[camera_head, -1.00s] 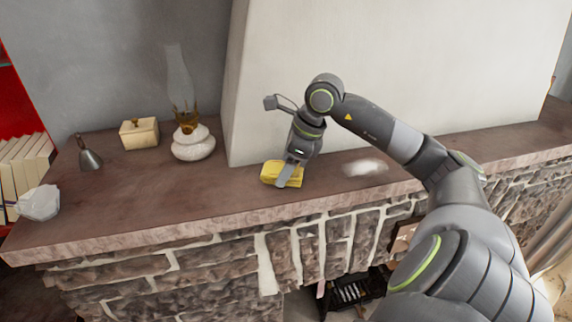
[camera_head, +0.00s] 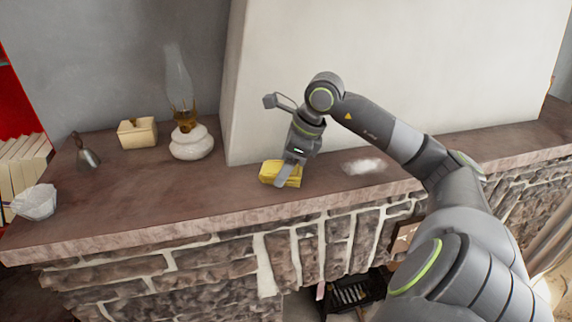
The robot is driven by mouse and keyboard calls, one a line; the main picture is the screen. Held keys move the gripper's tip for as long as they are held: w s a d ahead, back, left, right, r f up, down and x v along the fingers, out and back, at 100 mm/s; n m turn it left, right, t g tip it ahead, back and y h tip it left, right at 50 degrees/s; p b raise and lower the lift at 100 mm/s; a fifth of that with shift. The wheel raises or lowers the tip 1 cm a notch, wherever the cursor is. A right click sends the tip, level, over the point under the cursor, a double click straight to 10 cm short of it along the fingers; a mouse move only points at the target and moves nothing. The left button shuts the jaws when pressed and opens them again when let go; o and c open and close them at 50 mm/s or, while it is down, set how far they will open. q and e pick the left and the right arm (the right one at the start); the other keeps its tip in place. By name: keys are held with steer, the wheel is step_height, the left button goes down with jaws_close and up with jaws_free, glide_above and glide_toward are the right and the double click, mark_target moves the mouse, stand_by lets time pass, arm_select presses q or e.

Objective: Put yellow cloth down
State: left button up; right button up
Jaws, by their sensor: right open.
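The yellow cloth (camera_head: 270,172) is a small folded bundle lying on the brown stone mantel (camera_head: 190,205), near its front edge and in front of the white chimney wall. My right gripper (camera_head: 284,180) points down at the cloth, with its jaws open. One finger shows in front of the cloth's right part. The other finger is hidden, and I cannot tell whether the fingers touch the cloth. My left gripper is not in view.
To the left stand an oil lamp (camera_head: 191,142), a cream box (camera_head: 137,132), a metal bell (camera_head: 87,156) and a white crumpled-looking object (camera_head: 36,203). The mantel between them and the cloth is clear.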

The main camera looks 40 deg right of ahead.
steer(key=shift+s+a+f, duration=0.15)
steer(key=shift+s+f, duration=0.2)
steer(key=shift+f, duration=0.2)
steer(key=shift+w+r+p, duration=0.2)
steer(key=shift+r+p, duration=0.4)
steer(key=shift+p, duration=0.35)
steer(key=b+v, duration=0.4)
steer(key=v, duration=0.8)
steer(key=shift+w, duration=0.25)
